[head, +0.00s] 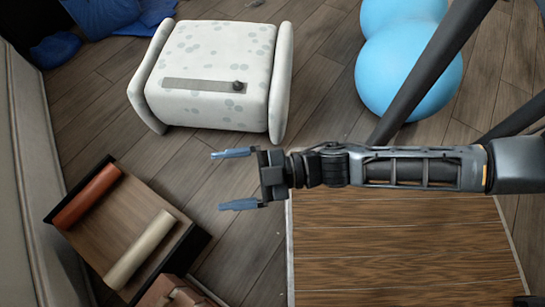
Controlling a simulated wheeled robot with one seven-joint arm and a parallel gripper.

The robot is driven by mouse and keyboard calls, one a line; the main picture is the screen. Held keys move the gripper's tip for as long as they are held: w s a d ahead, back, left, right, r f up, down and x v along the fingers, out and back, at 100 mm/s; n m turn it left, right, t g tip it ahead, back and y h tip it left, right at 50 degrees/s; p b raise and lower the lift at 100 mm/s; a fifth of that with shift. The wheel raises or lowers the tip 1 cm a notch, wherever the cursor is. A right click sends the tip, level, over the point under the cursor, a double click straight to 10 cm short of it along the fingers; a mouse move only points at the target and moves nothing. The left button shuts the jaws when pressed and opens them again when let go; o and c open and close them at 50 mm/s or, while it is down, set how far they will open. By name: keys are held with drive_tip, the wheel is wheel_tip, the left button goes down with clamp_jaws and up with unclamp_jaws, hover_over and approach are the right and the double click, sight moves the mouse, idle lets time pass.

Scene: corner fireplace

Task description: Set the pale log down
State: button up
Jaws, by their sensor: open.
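The pale log (140,249) is a cream cylinder lying in a dark-edged wooden tray or box (111,223) at the lower left. A reddish-brown log (87,196) lies in the same tray, to the left of the pale one and apart from it. My gripper (234,179) is in the middle of the view, to the right of the tray and the pale log. Its two blue-grey fingers point left, spread apart, with nothing between them.
A white spotted padded seat (212,60) stands at the top. Blue balls (408,70) are at the upper right. A brown wooden surface (400,250) lies below my arm. Reddish-brown blocks (172,292) are at the bottom edge. Plank floor is bare around the gripper.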

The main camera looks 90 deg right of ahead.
drive_tip(key=s+a+r+m+g+h, duration=0.2)
drive_tip(key=s+r+m, duration=0.5)
drive_tip(key=r, duration=0.4)
drive_tip(key=shift+s+r+g+h, duration=0.2)
drive_tip(key=shift+s+g+h, duration=0.1)
drive_tip(key=shift+s+g, duration=0.2)
